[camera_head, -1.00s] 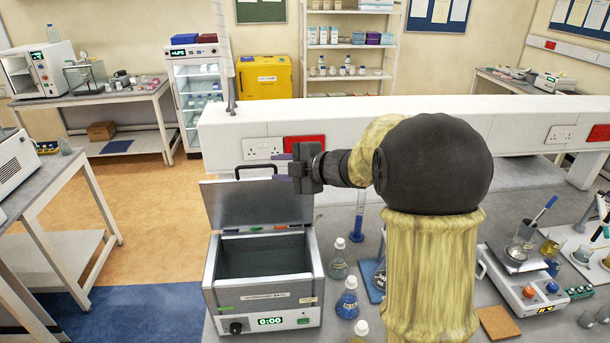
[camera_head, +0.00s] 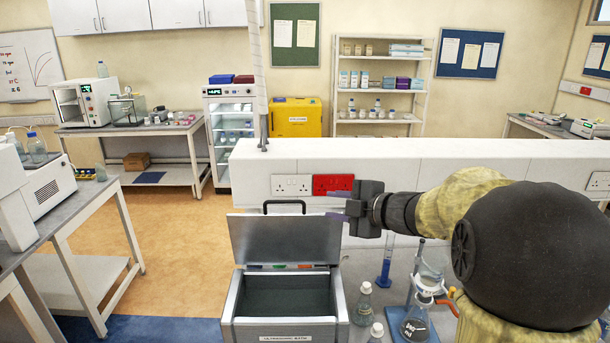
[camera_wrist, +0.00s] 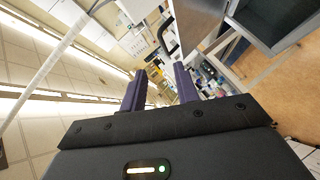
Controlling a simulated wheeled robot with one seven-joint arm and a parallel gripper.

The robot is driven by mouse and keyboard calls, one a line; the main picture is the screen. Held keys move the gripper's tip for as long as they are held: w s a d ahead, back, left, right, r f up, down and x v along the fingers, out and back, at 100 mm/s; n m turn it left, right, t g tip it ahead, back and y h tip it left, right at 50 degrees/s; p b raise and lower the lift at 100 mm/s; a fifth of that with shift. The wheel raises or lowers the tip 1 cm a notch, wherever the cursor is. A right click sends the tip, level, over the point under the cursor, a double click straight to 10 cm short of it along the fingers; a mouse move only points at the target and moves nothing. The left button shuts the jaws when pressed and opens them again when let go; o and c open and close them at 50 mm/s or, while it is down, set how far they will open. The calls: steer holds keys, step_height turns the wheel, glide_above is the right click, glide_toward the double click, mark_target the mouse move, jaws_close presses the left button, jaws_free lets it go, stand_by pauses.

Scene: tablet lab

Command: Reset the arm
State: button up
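My gripper (camera_head: 338,206) is at the end of my arm, pointing left, raised above the bench and right of the open lid of a grey ultrasonic bath (camera_head: 285,328). In the wrist view my gripper (camera_wrist: 158,88) shows two purple fingers set apart with nothing between them. It is open and empty. The bath lid (camera_head: 285,238) stands up with its black handle on top. The bath's inside looks empty. Its front panel is cut off at the bottom of the head view.
Bottles (camera_head: 364,304) stand right of the bath. A blue measuring cylinder (camera_head: 385,268) and a flask on a stand (camera_head: 415,322) are below my arm. A white partition (camera_head: 420,160) with sockets runs behind. The floor (camera_head: 185,260) at left is clear.

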steer(key=s+d+f+m+h+b, duration=0.1)
steer(key=s+d+f+m+h, duration=0.25)
steer(key=f+m, duration=0.35)
steer(key=s+d+f+m+h+b, duration=0.2)
steer(key=f+m+h, duration=0.3)
steer(key=f+m, duration=0.2)
steer(key=s+a+f+m+g, duration=0.1)
steer(key=s+f+m+g, duration=0.2)
steer(key=s+f, duration=0.3)
steer(key=s+a+f+m+g+b, duration=0.1)
steer(key=s+f+m+g, duration=0.3)
steer(key=s, duration=0.8)
step_height(320, 180, down, 2)
steer(key=shift+a+f+g, duration=0.25)
steer(key=shift+a+g, duration=0.35)
steer(key=shift+g, duration=0.2)
steer(key=shift+h, duration=0.25)
